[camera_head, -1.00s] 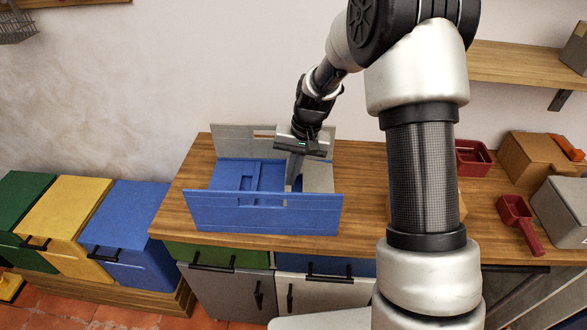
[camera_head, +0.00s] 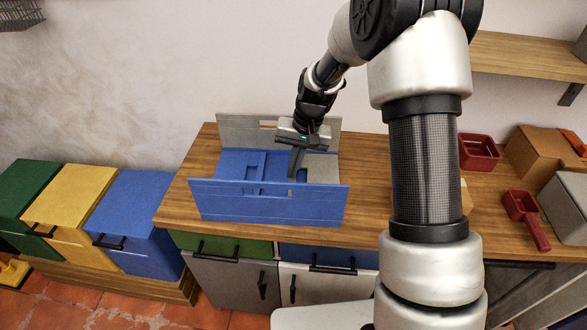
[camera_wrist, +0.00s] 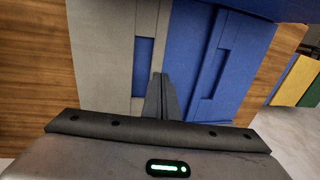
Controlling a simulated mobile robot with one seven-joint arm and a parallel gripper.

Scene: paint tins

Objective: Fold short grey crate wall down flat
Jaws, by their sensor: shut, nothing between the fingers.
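The folding crate stands on the wooden worktop, with its long blue front wall (camera_head: 265,208) and long grey back wall (camera_head: 238,128) upright. The short blue wall (camera_head: 232,167) lies folded inside at the left. The short grey wall (camera_head: 323,168) lies flat or nearly flat inside at the right; it shows in the wrist view (camera_wrist: 100,50) with a slot that reveals blue. My gripper (camera_head: 293,176) is shut and empty, pointing down inside the crate. In the wrist view its fingertips (camera_wrist: 160,80) are at the short grey wall's inner edge; contact is unclear.
Green, yellow and blue bins (camera_head: 135,215) stand lower at the left. A wall shelf (camera_head: 520,68) is at the upper right.

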